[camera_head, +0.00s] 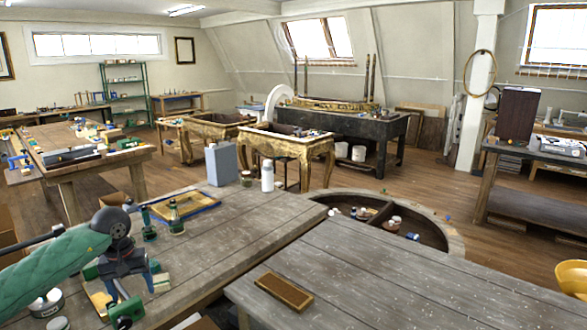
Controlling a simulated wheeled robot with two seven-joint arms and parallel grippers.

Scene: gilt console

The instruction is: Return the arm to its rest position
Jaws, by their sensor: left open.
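My left arm, in a green quilted sleeve, comes in from the left edge in the head view. My left gripper (125,290) points down over the left end of the near wooden workbench (225,240). Its jaws are apart, and I see nothing held between them. Green and wooden pieces lie close around and below it; I cannot tell whether it touches any. My right gripper is not in view.
Small green-based bottles (176,218) and a wood-framed tray (187,206) stand just behind the gripper. A white bottle (267,177) and a grey canister (221,163) stand farther back. A brown wooden block (284,292) lies on the right bench (400,270), otherwise mostly clear.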

